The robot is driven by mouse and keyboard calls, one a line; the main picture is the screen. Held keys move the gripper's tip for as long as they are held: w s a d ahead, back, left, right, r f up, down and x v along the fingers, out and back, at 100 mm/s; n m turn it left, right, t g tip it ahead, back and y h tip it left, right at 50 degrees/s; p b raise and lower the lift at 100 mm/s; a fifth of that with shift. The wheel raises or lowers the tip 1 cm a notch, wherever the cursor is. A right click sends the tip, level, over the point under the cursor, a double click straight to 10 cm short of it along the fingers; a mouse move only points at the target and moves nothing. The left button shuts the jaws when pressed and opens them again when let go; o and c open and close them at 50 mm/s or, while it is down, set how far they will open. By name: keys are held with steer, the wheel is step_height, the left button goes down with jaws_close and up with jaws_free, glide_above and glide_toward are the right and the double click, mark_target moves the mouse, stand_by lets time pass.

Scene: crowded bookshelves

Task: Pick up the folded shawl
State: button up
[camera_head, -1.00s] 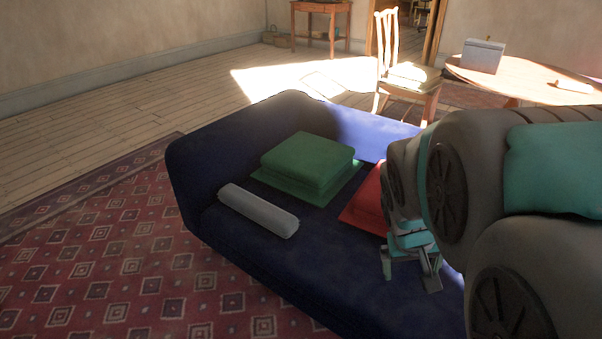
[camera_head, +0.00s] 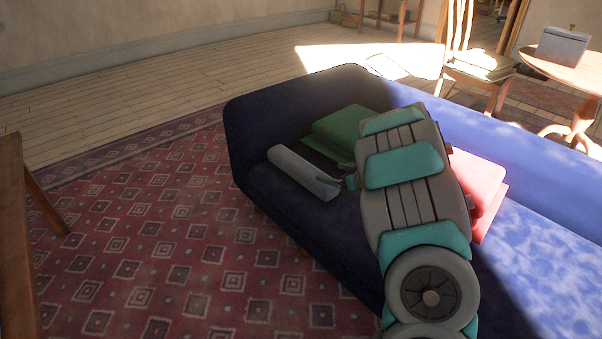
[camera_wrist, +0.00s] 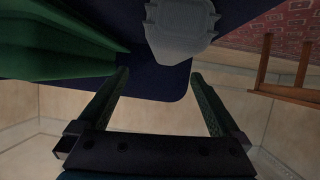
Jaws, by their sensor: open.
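A grey rolled or folded cloth (camera_head: 303,173) lies on the blue sofa (camera_head: 262,128); it also shows at the top of the wrist view (camera_wrist: 180,28). A green folded cloth (camera_head: 338,128) lies behind it, partly hidden by my arm, and fills the upper left of the wrist view (camera_wrist: 55,45). A red folded cloth (camera_head: 480,185) lies right of my arm, partly covered. I cannot tell for certain which is the shawl. My gripper (camera_head: 349,181) is beside the grey cloth's right end. In the wrist view its fingers (camera_wrist: 160,80) are apart with nothing between them.
The sofa's back and left arm border the cloths. A wooden table (camera_head: 15,190) stands at the left edge. A chair (camera_head: 478,65) and a round table (camera_head: 575,72) with a grey box (camera_head: 561,47) stand behind the sofa. The patterned rug (camera_head: 170,230) is clear.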

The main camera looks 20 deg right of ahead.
mark_target(316, 174)
steer(key=shift+s+a+f+y, duration=0.15)
steer(key=shift+a+f+y, duration=0.35)
steer(key=shift+a+f, duration=0.05)
steer(key=shift+w+a+f, duration=0.1)
steer(key=shift+w+a, duration=0.05)
steer(key=shift+w, duration=0.1)
steer(key=x, duration=0.5)
steer(key=shift+w+a+f, duration=0.1)
steer(key=shift+w+f, duration=0.05)
steer(key=shift+w, duration=0.25)
steer(key=shift+r+b+x, duration=0.2)
steer(key=shift+x, duration=1.15)
steer(key=shift+r+b+x, duration=0.15)
steer(key=shift+r+x, duration=0.1)
steer(key=shift+x, duration=1.1)
steer(key=shift+w, duration=0.1)
jaws_close()
